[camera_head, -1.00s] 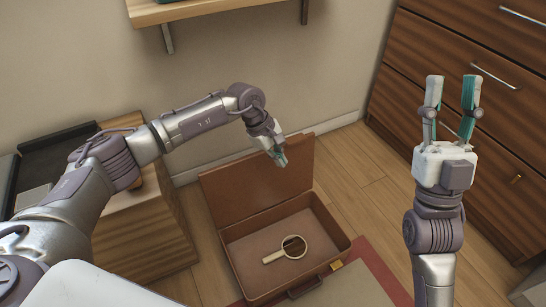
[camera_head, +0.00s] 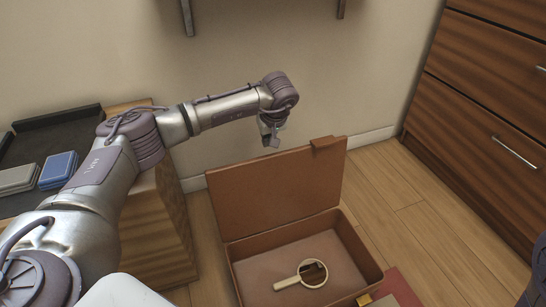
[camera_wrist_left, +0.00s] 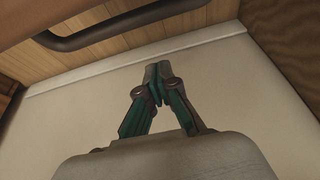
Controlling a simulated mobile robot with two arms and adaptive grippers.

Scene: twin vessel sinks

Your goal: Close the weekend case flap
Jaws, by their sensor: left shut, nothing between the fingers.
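The brown weekend case stands open on the floor, with its tray-like base (camera_head: 359,252) at the lower centre of the head view. Its flap (camera_head: 275,190) stands up at the back, leaning slightly backward. My left gripper (camera_head: 271,143) is just above the flap's top edge and points down. Whether it touches the flap cannot be told. My right gripper is out of the head view.
A wooden cabinet (camera_head: 160,225) with a dark tray stands left of the case. A drawer unit (camera_head: 470,120) stands at the right. The wall is close behind the flap. Bare wooden floor (camera_head: 420,215) lies right of the case. A dark bar (camera_wrist_left: 130,22) crosses the wrist view.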

